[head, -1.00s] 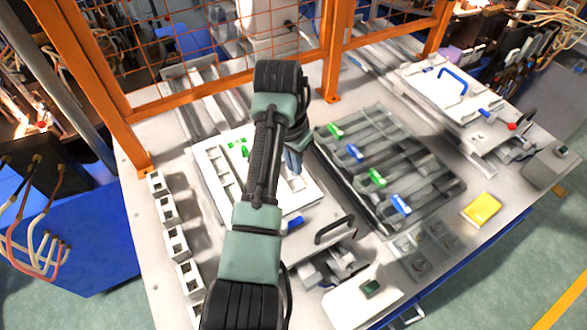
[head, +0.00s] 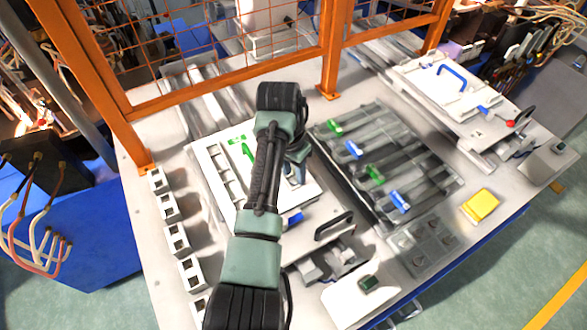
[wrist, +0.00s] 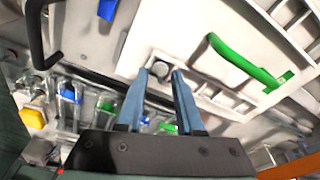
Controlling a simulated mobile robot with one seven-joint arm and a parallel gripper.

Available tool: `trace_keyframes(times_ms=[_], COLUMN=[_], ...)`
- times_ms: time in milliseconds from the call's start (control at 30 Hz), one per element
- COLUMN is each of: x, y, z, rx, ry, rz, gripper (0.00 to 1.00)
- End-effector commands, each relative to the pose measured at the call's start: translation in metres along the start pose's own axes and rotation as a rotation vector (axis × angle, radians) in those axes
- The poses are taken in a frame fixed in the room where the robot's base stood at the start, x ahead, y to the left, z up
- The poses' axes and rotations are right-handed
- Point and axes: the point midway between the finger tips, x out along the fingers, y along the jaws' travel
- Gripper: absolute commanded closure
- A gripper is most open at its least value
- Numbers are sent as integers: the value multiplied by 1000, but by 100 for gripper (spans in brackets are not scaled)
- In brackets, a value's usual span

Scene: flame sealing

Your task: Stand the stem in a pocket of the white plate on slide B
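The white plate (head: 222,205) lies on a slide at the left of the bench, with a row of pockets along it. Its pockets and rim also fill the upper right of the wrist view (wrist: 205,22). My gripper (wrist: 160,74) points down at the plate with its two blue fingers apart. A small round grey end (wrist: 161,67), which looks like the stem seen end-on, shows between the fingertips, at or over a pocket; I see no clear contact with either finger. In the head view, my gripper (head: 297,160) is over the plate's right part, and my arm covers its middle.
A green handle (wrist: 243,62) rises from the plate close to my fingers. A black handle (head: 333,226) and a blue clamp (head: 292,217) are at the front. A dark rack (head: 385,165) with green and blue clips stands right. Several white blocks (head: 179,238) line the left edge.

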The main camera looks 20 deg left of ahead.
Motion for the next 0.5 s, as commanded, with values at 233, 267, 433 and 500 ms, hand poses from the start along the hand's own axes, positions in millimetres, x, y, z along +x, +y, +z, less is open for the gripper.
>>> trace_keyframes(times_ms=[233,267,433,500], x=[-8,-11,-44,-61], y=[0,-1,-1,-1], z=[-1,-2,-2,-2], rx=[0,0,2,2], ry=[3,4,6,7], rz=[-2,-2,-4,-5], gripper=[64,64,64,64])
